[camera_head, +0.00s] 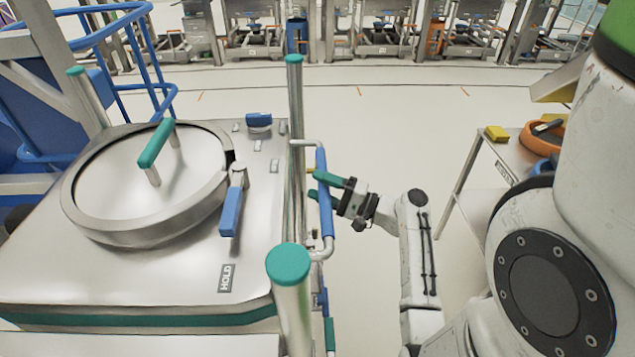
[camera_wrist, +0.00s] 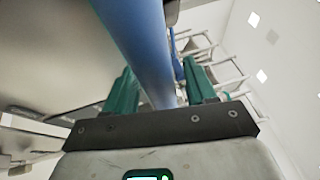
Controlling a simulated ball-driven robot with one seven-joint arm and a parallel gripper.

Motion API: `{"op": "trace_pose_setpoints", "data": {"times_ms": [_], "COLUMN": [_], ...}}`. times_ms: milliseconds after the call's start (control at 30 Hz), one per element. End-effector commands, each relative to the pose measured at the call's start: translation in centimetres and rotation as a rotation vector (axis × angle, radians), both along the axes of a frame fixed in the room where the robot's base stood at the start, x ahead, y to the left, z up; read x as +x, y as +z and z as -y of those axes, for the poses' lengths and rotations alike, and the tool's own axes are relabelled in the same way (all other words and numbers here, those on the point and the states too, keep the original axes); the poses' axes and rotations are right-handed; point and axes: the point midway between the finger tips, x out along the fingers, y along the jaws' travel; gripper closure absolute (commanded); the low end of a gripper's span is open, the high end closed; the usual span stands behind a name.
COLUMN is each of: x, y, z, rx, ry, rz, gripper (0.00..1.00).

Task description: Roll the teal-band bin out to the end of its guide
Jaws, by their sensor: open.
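The teal-band bin (camera_head: 125,281) is a steel box at the left in the head view, with a teal band low on its front and a HOLD label on top. Its round lid (camera_head: 120,195) carries a teal-grip handle. An upright bar with a blue sleeve (camera_head: 324,215) stands at the bin's right side. My gripper (camera_head: 318,186) is open at this bar, its teal fingers reaching in from the right. In the wrist view the blue bar (camera_wrist: 138,35) runs between the two fingers (camera_wrist: 158,85). I cannot tell whether they touch it. The guide is not clearly visible.
Steel posts with teal caps (camera_head: 289,264) stand at the bin's corners. A blue lever (camera_head: 231,211) lies on its top. At the right, a side table (camera_head: 498,149) holds a yellow block and an orange item. Floor (camera_head: 420,110) behind is clear up to a row of machines.

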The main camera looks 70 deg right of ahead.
Motion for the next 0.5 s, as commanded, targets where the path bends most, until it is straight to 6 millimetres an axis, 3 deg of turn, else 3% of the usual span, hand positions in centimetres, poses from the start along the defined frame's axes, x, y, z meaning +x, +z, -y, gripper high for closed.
{"op": "trace_pose_setpoints", "data": {"times_ms": [433,500], "x": [1.06,1.04], "y": [0.11,0.12], "z": [0.05,0.05], "rx": [0.000,0.000], "ry": [-0.001,-0.001], "rz": [-0.002,-0.001], "gripper": [0.44,0.51]}}
